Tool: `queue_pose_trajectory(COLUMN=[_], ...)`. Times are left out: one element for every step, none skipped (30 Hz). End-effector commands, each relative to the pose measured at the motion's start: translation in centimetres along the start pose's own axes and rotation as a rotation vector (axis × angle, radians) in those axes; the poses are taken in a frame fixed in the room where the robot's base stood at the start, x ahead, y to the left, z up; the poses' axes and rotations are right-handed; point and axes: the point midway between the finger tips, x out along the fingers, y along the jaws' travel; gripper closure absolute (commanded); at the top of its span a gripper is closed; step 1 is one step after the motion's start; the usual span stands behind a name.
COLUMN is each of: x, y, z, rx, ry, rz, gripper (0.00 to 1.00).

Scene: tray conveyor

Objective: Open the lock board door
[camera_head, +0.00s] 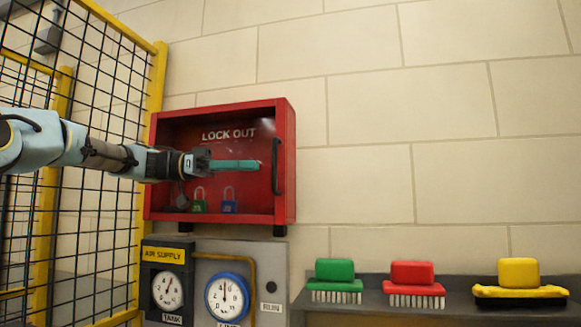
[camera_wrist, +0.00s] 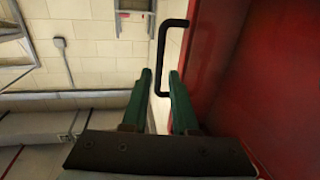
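The red lock board (camera_head: 284,115), marked LOCK OUT, hangs on the wall in the head view, and its red side fills the right of the wrist view (camera_wrist: 270,80). A black handle (camera_head: 276,166) stands upright at the right edge of its front. The door looks shut. My gripper (camera_head: 257,164) reaches across the front from the left, its teal fingers pointing right at the handle. In the wrist view my gripper (camera_wrist: 160,72) is open, and the handle (camera_wrist: 157,55) shows between and beyond the fingertips, with visible gaps on both sides.
A green padlock (camera_head: 199,206) and a blue padlock (camera_head: 229,206) hang inside the board. A gauge panel (camera_head: 268,257) is below. Green (camera_head: 334,270), red (camera_head: 412,273) and yellow (camera_head: 518,272) brushes sit on a shelf at right. A yellow-framed mesh fence (camera_head: 155,85) stands left.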

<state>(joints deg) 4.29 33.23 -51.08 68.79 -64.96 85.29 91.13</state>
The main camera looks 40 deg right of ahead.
Motion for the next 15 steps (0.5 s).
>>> queue_pose_trajectory(x=[0.8,1.3,2.0,2.6,3.2,4.0,4.6,5.2,5.8,6.4,6.9,7.5,7.9,8.2,8.7], y=[0.1,0.1,0.1,0.1,0.1,0.1,0.1,0.1,0.1,0.1,0.1,0.1,0.1,0.1,0.1], z=[-0.3,-0.3,-0.3,-0.3,-0.3,-0.4,-0.3,-0.4,-0.4,-0.3,-0.3,-0.3,-0.3,-0.3,-0.2], rx=[-0.002,-0.002,-0.002,-0.003,-0.003,-0.002,-0.003,-0.003,-0.002,-0.002,-0.003,-0.003,-0.002,-0.002,-0.002], ry=[-0.002,-0.002,-0.003,-0.002,-0.002,-0.002,-0.002,-0.002,-0.002,-0.002,-0.003,-0.003,-0.002,-0.002,-0.002], rz=[0.003,0.002,0.003,0.004,0.003,0.003,0.003,0.003,0.003,0.003,0.003,0.003,0.002,0.001,0.002], gripper=[0.73,0.73,0.73,0.73,0.73,0.73,0.73,0.73,0.73,0.73,0.73,0.73,0.73,0.73,0.73])
